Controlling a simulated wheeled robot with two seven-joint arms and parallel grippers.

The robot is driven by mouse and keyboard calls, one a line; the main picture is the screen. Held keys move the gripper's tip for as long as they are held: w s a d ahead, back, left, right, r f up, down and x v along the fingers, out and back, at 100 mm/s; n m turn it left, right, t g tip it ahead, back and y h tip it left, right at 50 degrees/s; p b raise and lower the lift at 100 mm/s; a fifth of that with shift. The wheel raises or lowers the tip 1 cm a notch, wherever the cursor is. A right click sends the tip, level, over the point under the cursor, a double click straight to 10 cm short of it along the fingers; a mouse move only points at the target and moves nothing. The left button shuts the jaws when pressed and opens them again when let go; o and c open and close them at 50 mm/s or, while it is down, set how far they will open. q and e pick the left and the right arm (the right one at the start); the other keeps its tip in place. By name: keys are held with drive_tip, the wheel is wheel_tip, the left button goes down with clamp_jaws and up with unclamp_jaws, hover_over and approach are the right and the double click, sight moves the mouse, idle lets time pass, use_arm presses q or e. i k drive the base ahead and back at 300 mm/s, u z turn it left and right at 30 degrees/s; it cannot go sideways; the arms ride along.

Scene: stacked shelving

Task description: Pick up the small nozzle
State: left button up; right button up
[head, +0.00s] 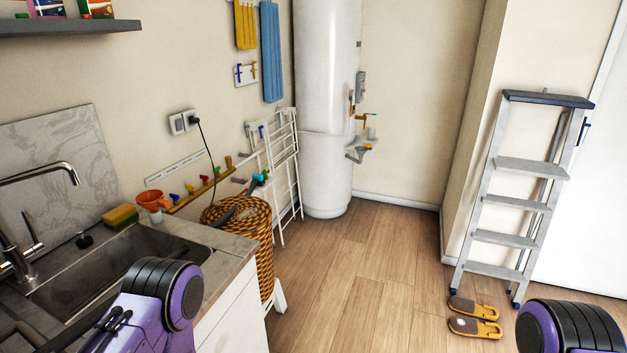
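I cannot tell for certain which thing is the small nozzle. A teal-ended piece (259,180) shows above the wicker basket (262,245). Purple and black links of my arms show at the bottom left and bottom right. Neither gripper's fingertips can be made out.
A sink (120,268) with a tap (40,175), a sponge (120,217) and an orange cup (154,200) is at left. A white drying rack (285,165) and boiler (327,100) stand behind. A stepladder (520,205) and slippers (475,318) are right. The middle floor is clear.

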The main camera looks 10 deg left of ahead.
sight(257, 178)
drive_tip(key=z, duration=0.15)
drive_tip(key=i, duration=2.9)
drive_tip(key=u, duration=1.1)
